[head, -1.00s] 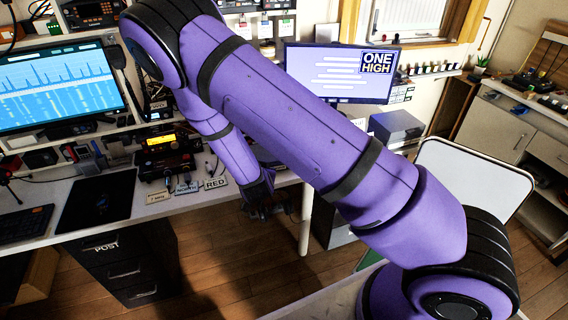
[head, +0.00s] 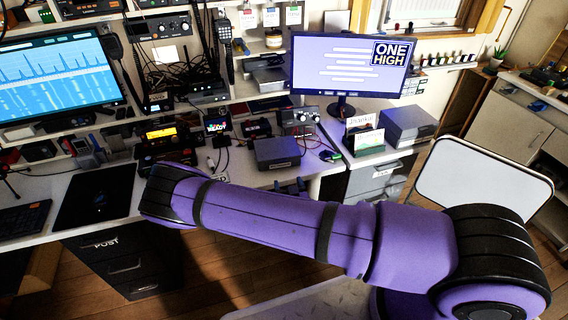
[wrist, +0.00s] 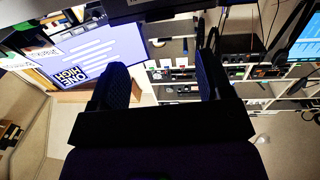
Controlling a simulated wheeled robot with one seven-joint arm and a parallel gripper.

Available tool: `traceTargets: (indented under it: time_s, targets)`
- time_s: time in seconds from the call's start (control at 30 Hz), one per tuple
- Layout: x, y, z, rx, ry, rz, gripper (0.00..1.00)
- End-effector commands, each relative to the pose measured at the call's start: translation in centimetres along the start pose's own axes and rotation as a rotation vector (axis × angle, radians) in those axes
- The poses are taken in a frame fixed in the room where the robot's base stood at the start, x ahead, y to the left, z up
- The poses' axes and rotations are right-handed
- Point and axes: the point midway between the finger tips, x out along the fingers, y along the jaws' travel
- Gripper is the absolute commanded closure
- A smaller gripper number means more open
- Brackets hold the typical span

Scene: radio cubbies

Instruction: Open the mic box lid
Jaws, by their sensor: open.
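A dark grey closed box (head: 277,152) with a small label on its front stands near the desk's front edge in the head view. It looks like the mic box, but I cannot read the label. Its lid looks flat and down. My gripper (head: 291,187) shows as a small dark shape just below and in front of the box, mostly hidden behind my forearm. In the wrist view, my gripper (wrist: 160,62) is open and empty, its two dark fingers wide apart. A dark labelled edge (wrist: 150,10), probably the box, crosses the top of that upside-down view.
A monitor (head: 350,68) stands behind and right of the box. Another grey box (head: 408,125) and small cards (head: 368,141) are at the right. Radio gear (head: 165,140) and cables crowd the left side. A white board (head: 485,185) stands at the right.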

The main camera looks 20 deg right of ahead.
Motion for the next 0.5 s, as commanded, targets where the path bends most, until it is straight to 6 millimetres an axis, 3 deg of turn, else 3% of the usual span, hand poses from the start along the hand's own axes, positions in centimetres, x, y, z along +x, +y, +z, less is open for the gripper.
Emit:
traceTargets:
  time_s: [0.5]
  targets:
    - [8.1,0.0,0.0,0.001,0.000,0.000,0.28]
